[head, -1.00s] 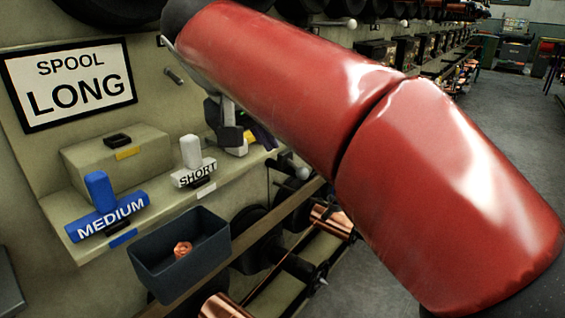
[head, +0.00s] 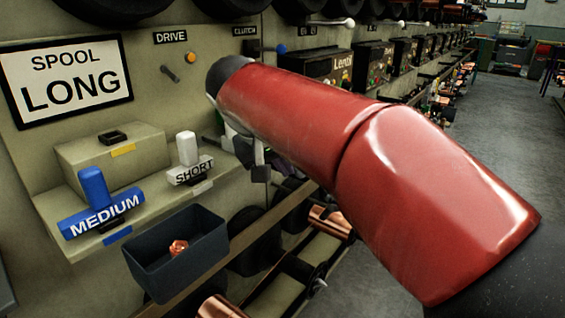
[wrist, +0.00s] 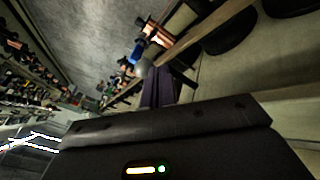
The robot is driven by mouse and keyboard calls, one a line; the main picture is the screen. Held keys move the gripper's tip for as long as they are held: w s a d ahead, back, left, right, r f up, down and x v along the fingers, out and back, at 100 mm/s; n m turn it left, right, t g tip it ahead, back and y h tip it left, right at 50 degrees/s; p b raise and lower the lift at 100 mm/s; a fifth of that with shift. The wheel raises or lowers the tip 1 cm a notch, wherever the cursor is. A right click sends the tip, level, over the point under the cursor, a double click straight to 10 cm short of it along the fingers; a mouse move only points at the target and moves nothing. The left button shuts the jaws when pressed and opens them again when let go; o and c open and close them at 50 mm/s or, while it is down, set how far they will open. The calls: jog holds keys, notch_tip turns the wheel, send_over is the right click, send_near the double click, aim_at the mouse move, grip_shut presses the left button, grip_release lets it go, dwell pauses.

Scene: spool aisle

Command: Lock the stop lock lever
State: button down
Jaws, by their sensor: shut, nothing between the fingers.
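My gripper (head: 260,172) shows small and dark below the front end of my red arm in the head view, to the right of the white SHORT block. It is shut and holds nothing; its fingertips are partly hidden. In the wrist view the dark gripper body fills the bottom. I cannot tell for sure whether this ball belongs to the stop lock lever. In the head view my arm hides that area, and no lever labelled stop lock is readable.
A blue MEDIUM block (head: 100,207) and white SHORT block (head: 189,165) sit on the shelf. A dark bin (head: 150,270) with a copper piece hangs in front. A white-knobbed lever (head: 348,22) is higher on the wall. Floor on the right is clear.

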jog(key=shift+d+n+y, duration=0.4)
jog(key=shift+d+n, duration=0.1)
jog(key=shift+n, duration=0.1)
jog(key=shift+w+d+n+t+y+p, duration=0.2)
jog(key=shift+w+d+n+y, duration=0.3)
jog(key=shift+d+n, duration=0.45)
jog(key=shift+w+d+n+t+y+p, duration=0.1)
jog(key=shift+w+d+n+t+y, duration=0.15)
jog(key=shift+d+n+y, duration=0.65)
jog(key=shift+w+d+n+t+y+p, duration=0.15)
jog(key=shift+w+d+n+y, duration=0.4)
jog(key=shift+n, duration=0.7)
jog(key=shift+d, duration=0.2)
jog(key=p+v, duration=0.2)
jog(key=v, duration=0.8)
jog(key=shift+d, duration=0.35)
